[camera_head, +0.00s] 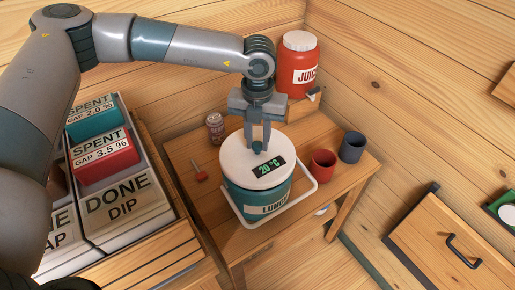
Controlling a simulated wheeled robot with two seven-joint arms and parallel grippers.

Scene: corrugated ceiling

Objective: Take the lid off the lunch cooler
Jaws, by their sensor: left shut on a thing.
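The lunch cooler (245,204) is a teal tub with a partly hidden label and a white handle loop around its front. It stands on a small wooden table (187,152). Its round white lid (238,166) carries a dark display reading 20 °C. The lid sits on top of the cooler; I cannot tell whether there is a gap under it. My left gripper (258,148) points down over the lid's middle, with its fingers shut on a small teal knob there. My right gripper is not in view.
A red juice jug (298,68) with a white cap stands behind the cooler. A red cup (322,164) and a dark blue cup (352,147) stand to the right. A small jar (215,127) and a red-ended item (201,176) are at the left. Labelled bins (128,205) stand further left.

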